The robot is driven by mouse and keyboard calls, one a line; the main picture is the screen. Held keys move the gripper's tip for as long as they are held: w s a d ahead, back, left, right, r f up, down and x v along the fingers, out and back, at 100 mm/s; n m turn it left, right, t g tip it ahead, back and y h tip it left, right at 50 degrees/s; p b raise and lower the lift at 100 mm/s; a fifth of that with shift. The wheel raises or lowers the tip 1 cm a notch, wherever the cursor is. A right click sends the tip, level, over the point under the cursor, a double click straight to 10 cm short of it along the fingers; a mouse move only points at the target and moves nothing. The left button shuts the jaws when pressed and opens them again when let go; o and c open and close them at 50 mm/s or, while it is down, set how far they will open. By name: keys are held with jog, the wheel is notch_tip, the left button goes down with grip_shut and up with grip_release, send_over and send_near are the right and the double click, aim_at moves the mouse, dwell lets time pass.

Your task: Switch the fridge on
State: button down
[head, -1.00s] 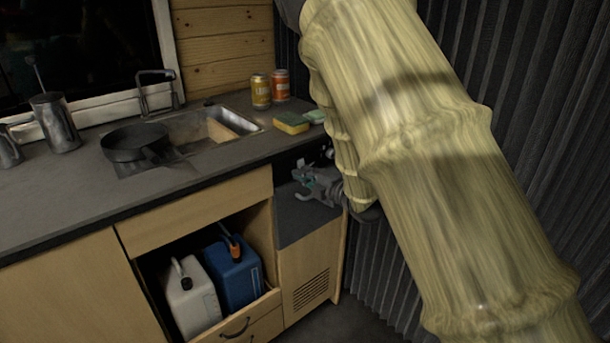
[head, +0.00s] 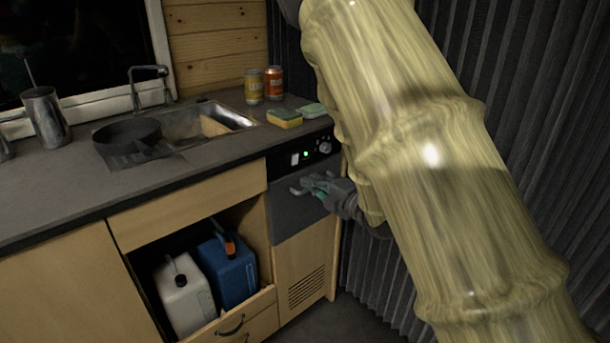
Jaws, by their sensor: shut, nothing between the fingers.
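The fridge (head: 290,222) is a dark-fronted unit under the right end of the counter. Its black control strip (head: 313,160) carries a pale rocker switch (head: 294,159), a small lit green light (head: 305,154) and a round knob (head: 324,147). My gripper (head: 304,187) is shut and empty, in front of the dark fridge front and just below the control strip. Whether it touches the front cannot be told. My arm comes down from the upper right and hides the area right of the fridge.
On the counter (head: 60,195) are a sink (head: 215,115), a dark pan (head: 127,135), two cans (head: 273,82) and sponges (head: 285,117). An open cubby below holds a white jug (head: 183,292) and a blue jug (head: 230,272). A corrugated wall (head: 385,285) is at right.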

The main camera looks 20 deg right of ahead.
jog(key=v, duration=0.7)
jog(key=shift+f, duration=0.6)
jog(key=shift+w+d, duration=0.1)
jog(key=s+f+m+g+h, duration=0.1)
jog(key=s+f+m+h, duration=0.15)
jog(key=f, duration=0.45)
jog(key=s+f+m+g+h, duration=0.1)
jog(key=f+m, duration=0.3)
jog(key=f, duration=0.3)
jog(key=s+f+m+g+h, duration=0.4)
jog(key=s+f+m+g, duration=0.65)
jog(key=s+f, duration=1.3)
jog(key=s+a+f+m+g, duration=0.1)
jog(key=s+f+m, duration=0.2)
jog(key=s, duration=0.3)
jog(key=s+a+f+m+g, duration=0.2)
jog(key=s+f+m, duration=0.2)
jog(key=s, duration=0.2)
notch_tip(320, 180, up, 20)
jog(key=p, duration=1.9)
jog(key=shift+s+d+f+p, duration=0.15)
jog(key=shift+s+p, duration=0.2)
jog(key=shift+p, duration=0.05)
